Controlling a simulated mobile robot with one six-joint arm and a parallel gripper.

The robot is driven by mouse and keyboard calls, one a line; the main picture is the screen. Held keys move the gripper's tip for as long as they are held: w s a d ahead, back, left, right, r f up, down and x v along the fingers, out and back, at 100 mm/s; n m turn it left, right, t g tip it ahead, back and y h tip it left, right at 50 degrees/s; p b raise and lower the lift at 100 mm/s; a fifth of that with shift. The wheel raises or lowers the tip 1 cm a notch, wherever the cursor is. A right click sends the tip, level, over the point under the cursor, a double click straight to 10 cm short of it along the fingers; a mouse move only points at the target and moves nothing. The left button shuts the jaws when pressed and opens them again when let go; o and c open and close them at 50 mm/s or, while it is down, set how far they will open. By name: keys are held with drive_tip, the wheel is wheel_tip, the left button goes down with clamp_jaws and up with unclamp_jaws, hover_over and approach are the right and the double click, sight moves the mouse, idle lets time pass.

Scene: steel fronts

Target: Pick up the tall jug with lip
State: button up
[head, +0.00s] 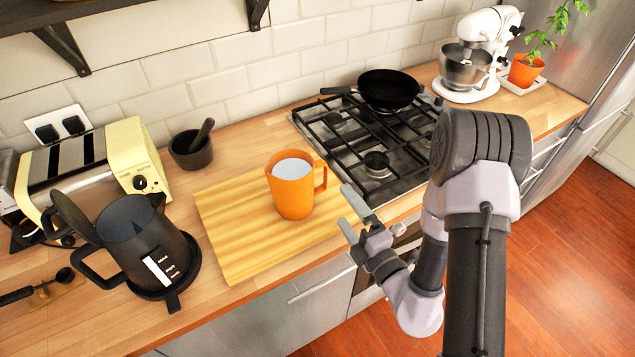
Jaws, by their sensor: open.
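An orange jug (291,190) with a handle on its right side stands upright on a wooden cutting board (225,250). Its inside looks pale. My gripper (350,210) is open and empty, to the right of the jug and near the counter's front edge. Its two fingers point up and left towards the jug's handle side, with a gap between them and the jug. My arm reaches in from the lower right.
A black kettle (145,245) with its lid up, a yellow toaster (135,155) and a dark mortar with pestle (190,152) stand left. A gas hob (375,165) with a black pan (388,88) lies right. A white mixer (480,55) and potted plant (526,70) stand farther back.

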drive_tip(key=b, duration=0.1)
drive_tip(key=w+a+b, duration=0.1)
drive_tip(key=w+a+f+b, duration=0.1)
drive_tip(key=b, duration=0.1)
drive_tip(key=shift+w+a, duration=0.2)
drive_tip(key=shift+w, duration=0.05)
drive_tip(key=x, duration=0.4)
drive_tip(key=r+x, duration=0.1)
drive_tip(key=x, duration=0.1)
drive_tip(key=shift+d+p, duration=0.1)
drive_tip(key=shift+p, duration=0.2)
drive_tip(key=x, duration=0.6)
drive_tip(key=shift+b, duration=0.3)
drive_tip(key=c, duration=1.7)
